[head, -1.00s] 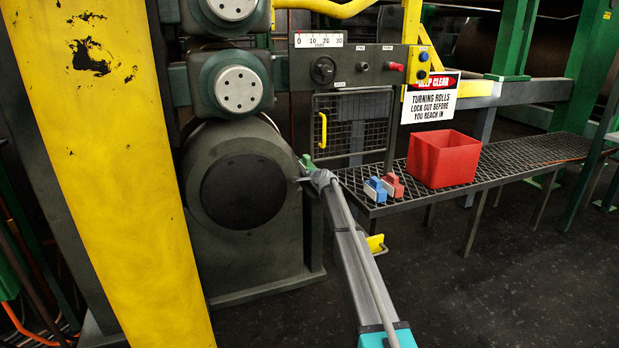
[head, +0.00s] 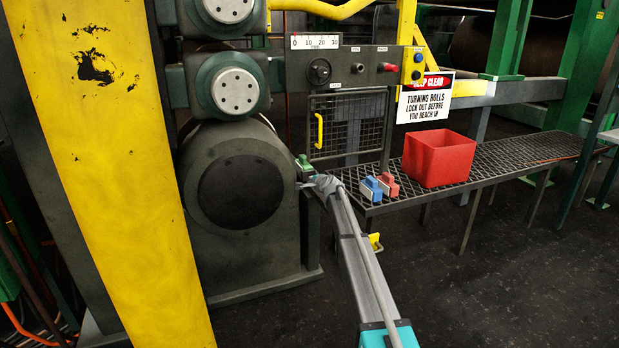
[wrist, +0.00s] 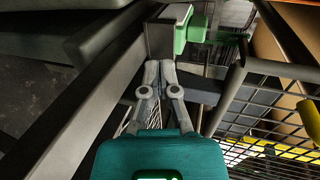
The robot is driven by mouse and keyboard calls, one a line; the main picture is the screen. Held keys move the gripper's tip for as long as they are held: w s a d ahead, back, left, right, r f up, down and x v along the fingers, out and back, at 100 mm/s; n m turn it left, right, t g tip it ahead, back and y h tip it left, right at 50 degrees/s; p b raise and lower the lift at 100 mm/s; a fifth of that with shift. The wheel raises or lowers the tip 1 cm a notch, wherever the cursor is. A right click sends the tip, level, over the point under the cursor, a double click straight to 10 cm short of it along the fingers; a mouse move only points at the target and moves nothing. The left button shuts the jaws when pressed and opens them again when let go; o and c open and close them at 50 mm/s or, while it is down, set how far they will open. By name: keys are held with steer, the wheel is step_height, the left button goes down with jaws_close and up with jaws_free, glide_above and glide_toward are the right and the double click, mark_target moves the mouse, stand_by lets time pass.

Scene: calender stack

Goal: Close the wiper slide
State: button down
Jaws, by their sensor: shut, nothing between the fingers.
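A small green block (head: 304,167), seemingly the handle of the wiper slide, sits right of the big lower roll housing, at the tip of my arm in the head view. In the wrist view a green block (wrist: 190,30) shows at the top, beside a dark grey block (wrist: 163,38) at the end of a long grey bar. My gripper (wrist: 158,66) is shut and empty, its fingertips close under the grey block. I cannot tell whether they touch it. In the head view my gripper (head: 322,182) is small and its fingers are not clear.
A mesh guard with a yellow handle (head: 319,131) stands behind my gripper. To the right, a grating bench (head: 500,160) carries a red bin (head: 439,158), a blue block (head: 371,190) and a red block (head: 388,185). The floor on the right is open.

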steer(key=p+v, duration=0.1)
steer(key=v, duration=0.5)
steer(key=c, duration=1.2)
jaws_free()
steer(key=shift+o, duration=1.2)
steer(key=shift+s, duration=0.3)
steer(key=o, duration=0.3)
steer(key=s+f+n+g, duration=0.1)
steer(key=s, duration=0.3)
steer(key=s+a+f+n+g+p, duration=0.1)
steer(key=s+n, duration=0.1)
steer(key=s, duration=0.3)
steer(key=s+f+n+g, duration=0.1)
steer(key=s+n, duration=0.1)
steer(key=s, duration=0.2)
steer(key=shift+s+a+f+g+p, duration=0.15)
steer(key=shift+s+f+g+p, duration=0.05)
steer(key=shift+g+p, duration=0.2)
steer(key=s+d+f+n+g+h+p, duration=0.1)
steer(key=s+d+n+g, duration=0.1)
steer(key=s, duration=1.1)
steer(key=s+d+f+n+g+h+p, duration=0.1)
steer(key=s+n+g, duration=0.3)
steer(key=s, duration=1)
steer(key=s+d+f+n+g+h+p, duration=0.1)
steer(key=s+d+f+n+g+h, duration=0.1)
steer(key=s, duration=1.2)
steer(key=shift+d+f+n+g+h, duration=0.3)
steer(key=shift+d+f+n+g, duration=0.4)
steer(key=shift+d+g, duration=0.25)
